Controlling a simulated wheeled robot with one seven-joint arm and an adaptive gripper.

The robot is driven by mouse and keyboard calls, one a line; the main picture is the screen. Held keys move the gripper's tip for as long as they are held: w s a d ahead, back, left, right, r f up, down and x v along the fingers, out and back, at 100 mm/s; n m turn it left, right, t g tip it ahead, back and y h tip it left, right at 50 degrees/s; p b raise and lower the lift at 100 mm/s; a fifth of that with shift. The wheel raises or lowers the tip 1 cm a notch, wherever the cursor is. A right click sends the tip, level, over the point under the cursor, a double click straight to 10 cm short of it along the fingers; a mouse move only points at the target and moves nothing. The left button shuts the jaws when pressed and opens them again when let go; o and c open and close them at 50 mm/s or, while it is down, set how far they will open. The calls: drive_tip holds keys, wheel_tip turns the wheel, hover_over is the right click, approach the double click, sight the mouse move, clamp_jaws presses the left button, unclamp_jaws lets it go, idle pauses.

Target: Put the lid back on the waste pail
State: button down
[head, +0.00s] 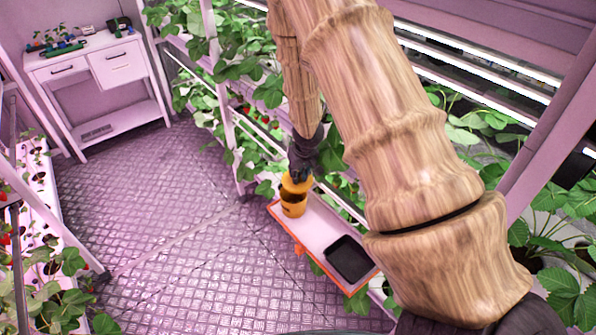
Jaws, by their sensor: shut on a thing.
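The waste pail (294,208) is a small yellow-orange bucket. It stands upright at the far left end of an orange-edged tray, and its dark inside shows at the top. My gripper (298,177) is dark, points down and is shut on the yellow lid (296,184). The lid is right above the pail, with a dark gap visible between lid and pail at the front. Whether the lid touches the rim at the back cannot be told. The fingertips are small and partly hidden against the lid.
The tray (312,230) has a pale bare floor and holds a black shallow box (349,259) at its near end. Berry plants (269,132) on racks crowd close behind the pail. A white cabinet (117,66) stands at the back left. The metal floor (180,220) is clear.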

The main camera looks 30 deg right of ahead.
sight(295, 187)
drive_tip(key=shift+w+a+f+b, duration=0.4)
drive_tip(key=shift+a+f+b, duration=0.25)
drive_tip(key=shift+a+b, duration=0.05)
wheel_tip(295, 187, down, 3)
drive_tip(key=b, duration=0.3)
drive_tip(key=shift+r+b, duration=0.1)
drive_tip(key=shift+b, duration=0.3)
drive_tip(key=shift+f+b, duration=0.6)
drive_tip(key=shift+f, duration=0.5)
drive_tip(key=shift+s+p, duration=0.1)
drive_tip(key=shift+p, duration=0.55)
drive_tip(key=shift+f+p, duration=0.15)
drive_tip(key=shift+p, duration=0.5)
idle(1.7)
drive_tip(key=c, duration=0.8)
unclamp_jaws()
drive_tip(key=shift+o, duration=0.2)
drive_tip(key=shift+r+p, duration=3.55)
drive_tip(key=shift+p, duration=0.15)
